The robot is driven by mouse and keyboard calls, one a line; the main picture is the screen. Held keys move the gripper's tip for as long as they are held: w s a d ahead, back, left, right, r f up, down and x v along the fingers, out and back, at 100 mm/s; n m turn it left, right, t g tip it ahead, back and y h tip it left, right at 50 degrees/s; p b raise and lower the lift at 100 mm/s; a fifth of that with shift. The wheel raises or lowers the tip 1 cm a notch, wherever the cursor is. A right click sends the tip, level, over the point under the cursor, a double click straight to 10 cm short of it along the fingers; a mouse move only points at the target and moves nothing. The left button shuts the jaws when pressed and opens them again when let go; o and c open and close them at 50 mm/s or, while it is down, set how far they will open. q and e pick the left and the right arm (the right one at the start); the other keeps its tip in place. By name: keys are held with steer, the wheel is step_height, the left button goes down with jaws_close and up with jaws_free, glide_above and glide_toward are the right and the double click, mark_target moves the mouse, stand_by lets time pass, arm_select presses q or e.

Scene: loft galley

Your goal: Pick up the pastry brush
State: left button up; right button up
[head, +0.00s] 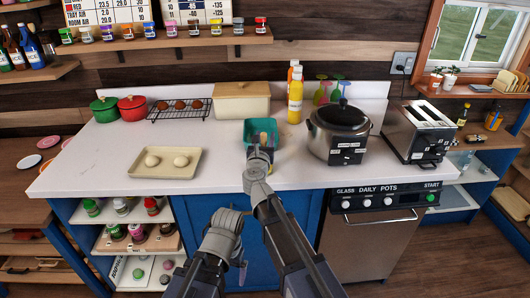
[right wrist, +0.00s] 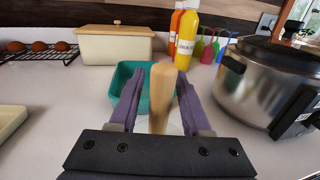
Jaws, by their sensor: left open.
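The pastry brush shows in the right wrist view as a pale wooden handle (right wrist: 161,92) pointing up; its bristles are hidden. My right gripper (right wrist: 161,98) has its two purple fingers on either side of the handle. They look parted, with a narrow gap at the left of the handle. In the head view my right gripper (head: 259,152) is at the front of the teal container (head: 262,125), which shows behind the fingers in the wrist view (right wrist: 124,75). My left gripper (head: 243,270) is open and empty, low in front of the blue cabinet.
A steel pot (head: 338,135) stands close to the right, with a toaster (head: 420,133) beyond. A yellow bottle (head: 296,100) and a cream box (head: 241,101) stand behind. A tray (head: 165,174) with two dough pieces lies left. The white counter (head: 100,160) has free room at left.

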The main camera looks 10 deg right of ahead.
jaws_close()
steer(key=shift+r, duration=0.15)
stand_by(0.4)
step_height(320, 180, up, 10)
steer(key=p, duration=1)
